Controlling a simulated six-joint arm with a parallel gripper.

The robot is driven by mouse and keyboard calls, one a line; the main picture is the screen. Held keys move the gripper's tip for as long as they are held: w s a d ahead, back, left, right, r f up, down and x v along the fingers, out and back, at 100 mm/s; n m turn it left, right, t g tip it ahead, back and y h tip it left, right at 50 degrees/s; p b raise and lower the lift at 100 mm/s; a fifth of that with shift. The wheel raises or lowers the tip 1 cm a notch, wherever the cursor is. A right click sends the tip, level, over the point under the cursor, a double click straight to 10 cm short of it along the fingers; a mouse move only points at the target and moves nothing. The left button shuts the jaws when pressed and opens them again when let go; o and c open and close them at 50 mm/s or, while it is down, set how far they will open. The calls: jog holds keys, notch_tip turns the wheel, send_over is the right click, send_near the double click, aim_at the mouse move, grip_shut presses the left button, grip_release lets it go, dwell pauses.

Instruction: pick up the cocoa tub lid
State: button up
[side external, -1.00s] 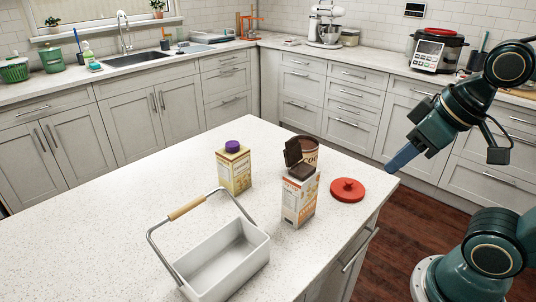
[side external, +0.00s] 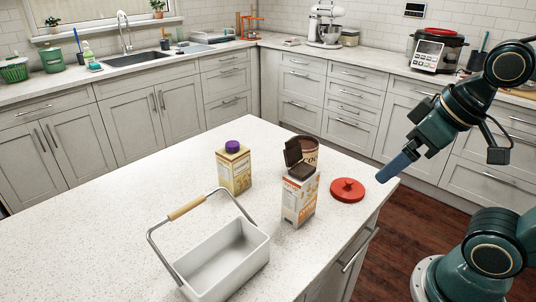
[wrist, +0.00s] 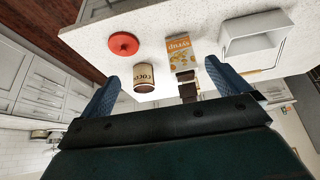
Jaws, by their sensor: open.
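The cocoa tub lid (side external: 347,189) is a round red disc with a small knob, lying flat near the right edge of the white island. It also shows in the wrist view (wrist: 123,44) at the upper left. The brown and cream cocoa tub (side external: 310,152) stands behind the carton; in the wrist view (wrist: 145,77) its COCOA label shows. My gripper (side external: 383,179) is to the right of the lid and above it, near the island's corner, apart from it. In the wrist view its two blue fingers (wrist: 162,75) are spread wide with nothing held between them.
An orange and white carton (side external: 300,203) with an open dark top stands left of the lid, close by the tub. A yellow carton (side external: 234,170) with a purple cap stands further left. A white basket (side external: 201,290) with a raised handle is at the front. The left of the island (side external: 110,215) is clear.

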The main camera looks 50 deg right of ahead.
jog(key=w+d+f+m+g, duration=0.1)
jog(key=w+d+m, duration=0.3)
jog(key=m, duration=0.5)
jog(key=w+d+f+m+g, duration=0.2)
jog(key=w+d+f+m, duration=0.1)
jog(key=m, duration=0.6)
jog(key=w+d+f+m+g+y, duration=0.1)
jog(key=w+d+f+m, duration=0.1)
jog(key=w+d+m, duration=0.3)
jog(key=shift+w+d+f+m, duration=0.2)
jog(key=shift+d+m, duration=0.45)
jog(key=shift+m, duration=1.35)
send_over(349, 180)
jog(key=shift+s+d+f, duration=0.1)
jog(key=shift+s+f, duration=0.1)
jog(key=shift+f, duration=1.9)
jog(key=shift+s+d+f, duration=0.1)
jog(key=shift+s+f, duration=0.1)
jog(key=shift+f, duration=1.9)
jog(key=shift+a+f, duration=0.1)
jog(key=shift+w+a+f, duration=0.1)
jog(key=shift+w+f, duration=0.1)
jog(key=shift+f, duration=1.05)
jog(key=shift+w+a+f, duration=0.1)
jog(key=shift+w+f, duration=0.05)
jog(key=shift+f, duration=1.1)
